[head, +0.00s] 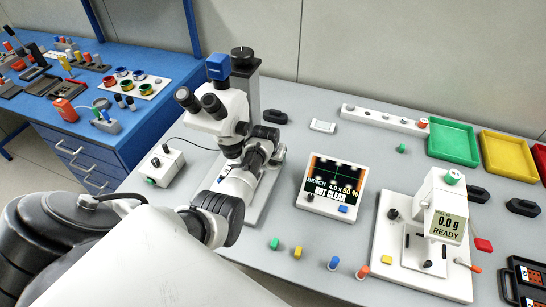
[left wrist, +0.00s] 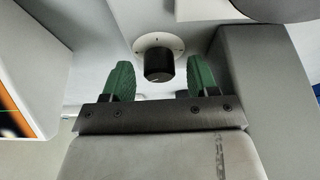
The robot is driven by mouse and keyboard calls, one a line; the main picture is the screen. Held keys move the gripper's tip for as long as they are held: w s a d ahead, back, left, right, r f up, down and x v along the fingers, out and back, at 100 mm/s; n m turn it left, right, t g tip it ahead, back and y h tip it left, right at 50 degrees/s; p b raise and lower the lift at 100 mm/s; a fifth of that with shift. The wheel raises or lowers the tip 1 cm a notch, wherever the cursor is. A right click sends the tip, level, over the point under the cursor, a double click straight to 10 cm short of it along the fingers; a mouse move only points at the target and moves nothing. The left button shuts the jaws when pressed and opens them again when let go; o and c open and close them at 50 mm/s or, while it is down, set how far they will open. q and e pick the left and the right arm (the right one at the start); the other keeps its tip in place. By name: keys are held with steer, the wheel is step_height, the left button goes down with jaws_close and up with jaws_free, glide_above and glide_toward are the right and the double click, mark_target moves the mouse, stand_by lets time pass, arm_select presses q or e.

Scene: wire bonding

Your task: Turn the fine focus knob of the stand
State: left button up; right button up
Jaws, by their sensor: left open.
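The microscope (head: 225,110) stands on its stand (head: 246,88) near the back of the grey bench. In the left wrist view a black knob (left wrist: 158,67) with a white marked collar sticks out from a pale housing; it looks like the fine focus knob. My left gripper (left wrist: 160,80) is open, with its green fingers on either side of the knob and a gap visible on both sides. In the head view my left arm reaches up to the microscope, and its fingertips and the knob cannot be made out there. My right gripper is in neither view.
A screen (head: 332,187) reading "NOT CLEAR" lies right of the stand. A small switch box (head: 163,165) is to its left. A white scale unit (head: 434,220), a green tray (head: 453,142) and a yellow tray (head: 506,157) are further right. Small coloured pegs dot the front of the bench.

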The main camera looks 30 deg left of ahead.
arm_select(q)
steer(key=shift+r, duration=0.1)
steer(key=r, duration=0.4)
steer(key=shift+d+r, duration=0.1)
steer(key=shift+d, duration=0.25)
steer(key=d+r+b, duration=0.2)
steer(key=d+r, duration=0.4)
steer(key=d, duration=0.5)
steer(key=shift+r, duration=0.3)
steer(key=shift+w, duration=0.1)
